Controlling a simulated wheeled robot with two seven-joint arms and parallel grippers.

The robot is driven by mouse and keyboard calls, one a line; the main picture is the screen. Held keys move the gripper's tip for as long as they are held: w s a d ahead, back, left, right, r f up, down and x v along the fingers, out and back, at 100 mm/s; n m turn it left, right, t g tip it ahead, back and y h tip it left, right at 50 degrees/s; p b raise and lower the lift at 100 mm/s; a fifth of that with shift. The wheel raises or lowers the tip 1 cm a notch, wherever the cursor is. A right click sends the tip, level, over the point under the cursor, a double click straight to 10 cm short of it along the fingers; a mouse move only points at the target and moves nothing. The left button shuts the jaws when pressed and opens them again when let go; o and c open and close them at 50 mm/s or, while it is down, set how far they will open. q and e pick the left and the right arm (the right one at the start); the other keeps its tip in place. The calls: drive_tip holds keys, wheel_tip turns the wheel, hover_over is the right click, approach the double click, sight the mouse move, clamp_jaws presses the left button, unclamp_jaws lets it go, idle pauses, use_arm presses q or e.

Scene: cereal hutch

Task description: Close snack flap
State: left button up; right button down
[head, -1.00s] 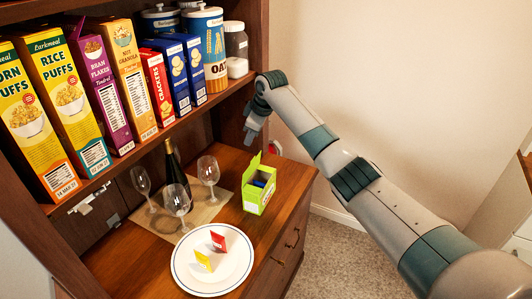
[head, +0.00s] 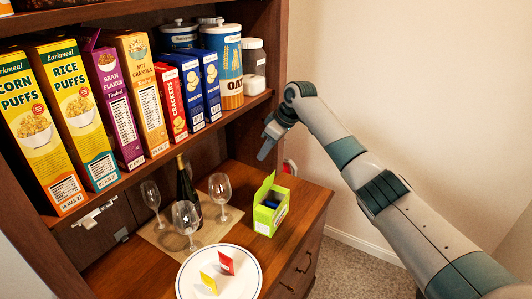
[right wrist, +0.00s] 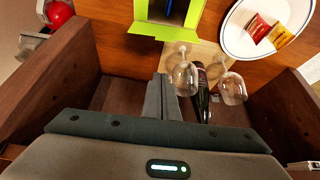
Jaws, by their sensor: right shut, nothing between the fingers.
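The green snack box (head: 268,210) stands on the wooden counter near its right side, with its green flap (head: 265,187) raised open and dark blue contents showing inside. In the right wrist view the box (right wrist: 198,8) is at the top, cut off by the frame edge, with its flap (right wrist: 162,31) spread out toward my gripper. My right gripper (head: 264,153) is shut and empty, above and behind the box, under the shelf's right end. Its fingers also show in the right wrist view (right wrist: 163,88), apart from the flap. My left gripper is not in view.
A white plate (head: 240,283) with a red and a yellow packet lies in front of the box. Several wine glasses (head: 187,218) and a dark bottle (head: 187,190) stand left of it. Cereal boxes (head: 112,105) fill the shelf above. A hutch side wall is close by.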

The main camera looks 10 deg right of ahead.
sight(265, 182)
drive_tip(key=shift+s+d+f+p, duration=0.1)
drive_tip(key=shift+f+p, duration=2.55)
drive_tip(key=shift+f, duration=1.3)
drive_tip(key=shift+s+f, duration=0.1)
drive_tip(key=shift+f, duration=0.05)
